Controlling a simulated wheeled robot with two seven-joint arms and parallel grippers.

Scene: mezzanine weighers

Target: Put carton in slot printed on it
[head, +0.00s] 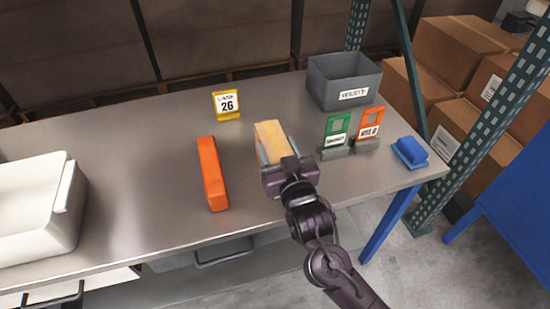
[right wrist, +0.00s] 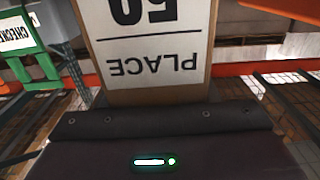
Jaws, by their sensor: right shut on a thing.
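My right gripper (head: 288,172) is shut on a tan carton (head: 271,136) and holds it over the middle right of the steel bench (head: 130,170). In the right wrist view the carton (right wrist: 150,75) fills the top middle, with a white label reading "PLACE" upside down. The number on that label is cut off by the frame edge and hard to read for certain. A yellow sign (head: 227,104) with "26" stands behind and left of the carton. Green (head: 336,130) and orange (head: 371,123) framed signs stand to its right. My left gripper is out of view.
An orange block (head: 212,174) lies left of the carton. A grey labelled bin (head: 343,80) stands at the back right and a blue block (head: 410,151) near the right end. A white tub (head: 35,205) is at the left. Green posts stand beyond the bench.

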